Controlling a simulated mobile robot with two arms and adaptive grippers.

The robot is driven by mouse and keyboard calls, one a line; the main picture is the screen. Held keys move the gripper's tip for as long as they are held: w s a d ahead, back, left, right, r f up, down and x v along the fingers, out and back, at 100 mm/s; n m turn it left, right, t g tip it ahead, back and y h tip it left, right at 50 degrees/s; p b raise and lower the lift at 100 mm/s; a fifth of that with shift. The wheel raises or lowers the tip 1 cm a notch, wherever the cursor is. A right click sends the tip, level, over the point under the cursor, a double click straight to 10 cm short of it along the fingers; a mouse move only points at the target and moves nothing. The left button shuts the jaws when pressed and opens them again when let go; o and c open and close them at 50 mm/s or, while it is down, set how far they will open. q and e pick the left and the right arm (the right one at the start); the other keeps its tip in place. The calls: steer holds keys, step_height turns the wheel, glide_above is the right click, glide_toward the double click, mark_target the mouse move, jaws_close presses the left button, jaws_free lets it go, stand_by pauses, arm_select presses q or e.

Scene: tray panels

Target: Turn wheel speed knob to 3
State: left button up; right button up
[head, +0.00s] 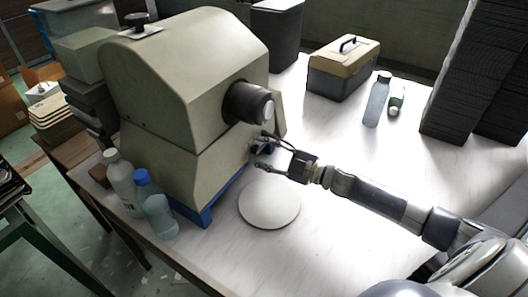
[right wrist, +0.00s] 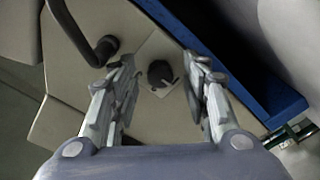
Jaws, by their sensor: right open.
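The wheel speed knob (right wrist: 160,73) is a small black round knob on a pale square plate (right wrist: 149,47) on the machine's face. The plate has marks near the knob, too small to read. The beige machine (head: 185,75) stands on the left of the table. My right gripper (head: 267,156) is at the machine's lower front. In the right wrist view the open right gripper (right wrist: 163,72) has one finger on each side of the knob, with gaps showing. In the head view the knob is hard to make out near the fingers. My left gripper is not in view.
A black curved handle (right wrist: 92,45) is left of the knob; a blue edge (right wrist: 225,65) runs to its right. A round white disc (head: 269,205) lies below the gripper. Bottles (head: 155,205) stand at the machine's left.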

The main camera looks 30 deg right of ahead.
jaws_close()
